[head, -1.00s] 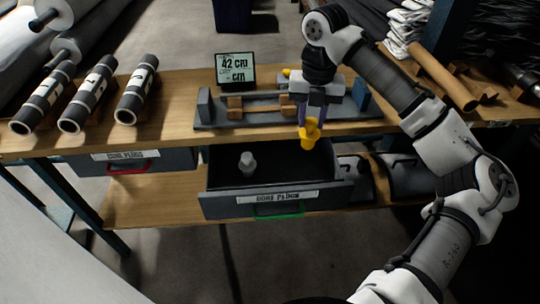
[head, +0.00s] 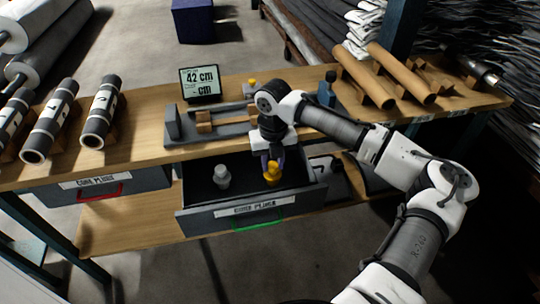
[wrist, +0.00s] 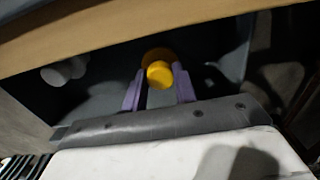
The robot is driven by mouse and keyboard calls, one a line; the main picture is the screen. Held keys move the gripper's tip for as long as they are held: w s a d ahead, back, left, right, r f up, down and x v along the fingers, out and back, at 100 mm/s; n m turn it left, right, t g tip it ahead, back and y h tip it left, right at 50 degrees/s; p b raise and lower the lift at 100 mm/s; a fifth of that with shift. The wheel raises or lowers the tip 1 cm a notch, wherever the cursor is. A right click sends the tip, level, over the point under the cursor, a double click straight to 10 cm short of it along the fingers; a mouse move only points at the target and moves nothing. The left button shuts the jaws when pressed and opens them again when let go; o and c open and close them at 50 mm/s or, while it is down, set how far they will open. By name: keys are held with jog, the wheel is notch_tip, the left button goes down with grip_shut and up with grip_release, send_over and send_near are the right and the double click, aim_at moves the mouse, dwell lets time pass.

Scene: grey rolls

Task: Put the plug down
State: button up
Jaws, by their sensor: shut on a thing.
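The yellow plug (head: 272,176) is between the purple fingers of my gripper (head: 272,160), inside the open drawer (head: 250,213) with the green handle. In the wrist view the plug (wrist: 160,75) sits between both fingers (wrist: 158,92), which are closed on its sides. I cannot tell whether its base touches the drawer floor. A grey-white plug (head: 222,177) stands in the same drawer to the left, apart from my gripper; it also shows in the wrist view (wrist: 62,72).
The bench edge (head: 150,165) runs just behind and above the drawer. On the bench are a measuring fixture (head: 185,135), a display (head: 200,84) reading 42 cm, several dark rolls (head: 100,112) and brown tubes (head: 365,75). A shut drawer with a red handle (head: 105,193) is at left.

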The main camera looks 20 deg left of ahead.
jog(key=shift+w+a+f+p, duration=0.15)
jog(key=shift+w+a+p, duration=0.1)
jog(key=shift+w+a, duration=0.3)
jog(key=shift+w+a+f+p, duration=0.1)
jog(key=shift+w+a+p, duration=0.15)
jog(key=shift+w, duration=0.45)
jog(key=shift+f, duration=0.3)
jog(key=o, duration=0.8)
